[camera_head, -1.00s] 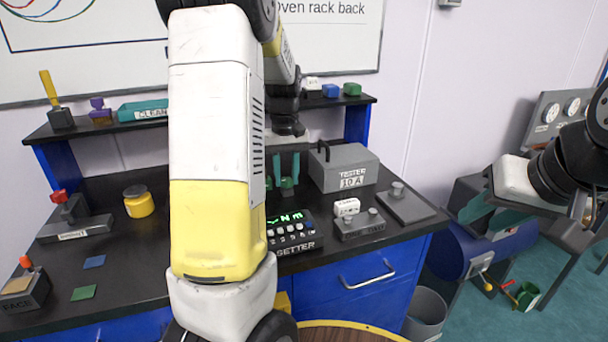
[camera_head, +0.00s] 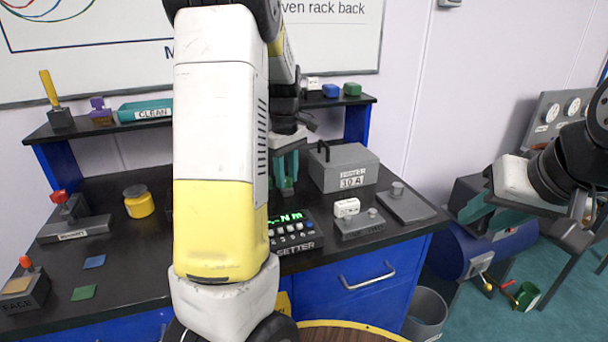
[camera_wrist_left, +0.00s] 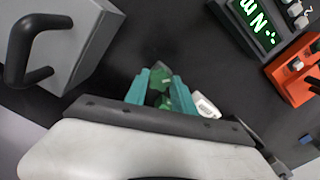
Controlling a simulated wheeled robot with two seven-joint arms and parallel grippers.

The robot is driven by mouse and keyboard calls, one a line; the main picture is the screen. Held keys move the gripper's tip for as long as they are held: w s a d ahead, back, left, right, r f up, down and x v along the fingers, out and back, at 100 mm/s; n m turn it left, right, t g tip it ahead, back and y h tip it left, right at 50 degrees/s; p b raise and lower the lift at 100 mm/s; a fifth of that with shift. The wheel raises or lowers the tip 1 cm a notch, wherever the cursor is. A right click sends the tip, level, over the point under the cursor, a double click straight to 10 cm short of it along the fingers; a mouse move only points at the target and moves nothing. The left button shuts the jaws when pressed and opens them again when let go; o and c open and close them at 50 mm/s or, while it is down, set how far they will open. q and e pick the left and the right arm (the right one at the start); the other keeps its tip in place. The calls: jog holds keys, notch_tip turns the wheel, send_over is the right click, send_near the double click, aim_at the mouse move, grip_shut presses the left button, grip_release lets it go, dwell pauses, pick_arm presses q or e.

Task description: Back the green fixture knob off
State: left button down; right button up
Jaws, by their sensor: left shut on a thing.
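The green fixture knob (camera_head: 288,188) shows low at the teal fingers of my left gripper (camera_head: 287,168), behind the setter on the black bench. In the left wrist view, the green knob (camera_wrist_left: 160,90) sits between the two fingertips of my left gripper (camera_wrist_left: 163,88), which is shut on it. The fingers and my left arm hide much of the knob and its fixture. My right gripper (camera_head: 492,217) hangs off to the right, away from the bench, with its teal fingers apart and nothing seen between them.
The setter (camera_head: 292,232) with a lit green display stands in front of the knob. The grey tester box (camera_head: 343,168) with a black handle stands close on the right. A small grey block (camera_head: 362,224) and a grey plate (camera_head: 406,205) lie farther right. A shelf (camera_head: 90,128) runs behind.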

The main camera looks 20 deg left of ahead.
pick_arm(q)
jog(key=shift+n, duration=1.2)
jog(key=n, duration=0.4)
jog(key=shift+n, duration=0.3)
jog(key=c, duration=1.2)
grip_release()
